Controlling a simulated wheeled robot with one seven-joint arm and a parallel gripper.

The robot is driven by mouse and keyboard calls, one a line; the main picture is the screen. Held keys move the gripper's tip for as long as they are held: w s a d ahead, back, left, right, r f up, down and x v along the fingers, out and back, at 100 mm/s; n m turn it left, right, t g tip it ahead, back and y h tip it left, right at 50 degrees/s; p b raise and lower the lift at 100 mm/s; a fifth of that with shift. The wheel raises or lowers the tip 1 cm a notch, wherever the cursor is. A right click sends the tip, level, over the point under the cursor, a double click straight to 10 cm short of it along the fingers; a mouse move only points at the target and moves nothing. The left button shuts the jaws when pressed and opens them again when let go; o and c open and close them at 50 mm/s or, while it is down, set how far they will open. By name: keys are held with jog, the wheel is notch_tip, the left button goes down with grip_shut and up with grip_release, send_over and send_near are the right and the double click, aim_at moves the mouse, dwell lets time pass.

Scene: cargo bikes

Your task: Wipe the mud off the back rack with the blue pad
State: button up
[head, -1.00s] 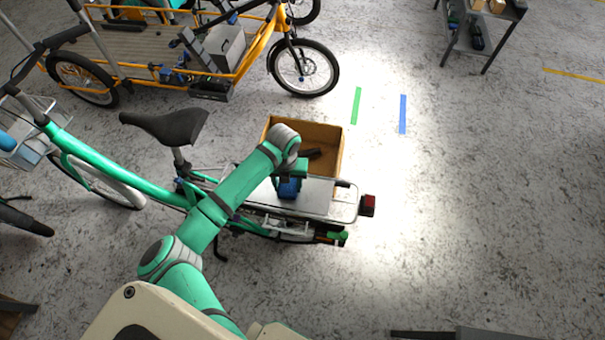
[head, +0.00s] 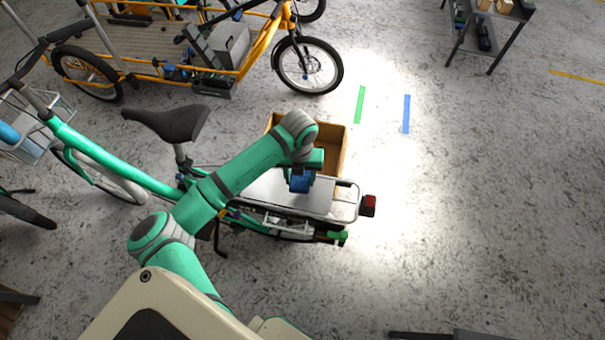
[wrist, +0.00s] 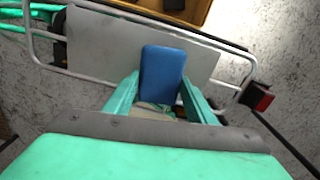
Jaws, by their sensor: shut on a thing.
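The back rack (head: 346,212) of the green bike has a silver tube frame and a flat grey plate (head: 262,194). It also shows in the wrist view (wrist: 90,75). My gripper (wrist: 158,92) is shut on the blue pad (wrist: 163,70), which sits between its two fingers over the plate. In the head view the pad (head: 299,182) is low at the plate, under my wrist; I cannot tell if it touches. I make out no clear mud on the visible plate; the part under the pad and gripper is hidden.
An open wooden box (head: 336,140) stands just behind the rack. A red tail light (head: 369,205) sticks out at the rack's right end, and the saddle (head: 168,122) is to the left. A yellow cargo bike (head: 255,50) stands at the back.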

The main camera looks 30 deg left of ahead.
jog(key=shift+r, duration=1.2)
jog(key=shift+w, duration=0.1)
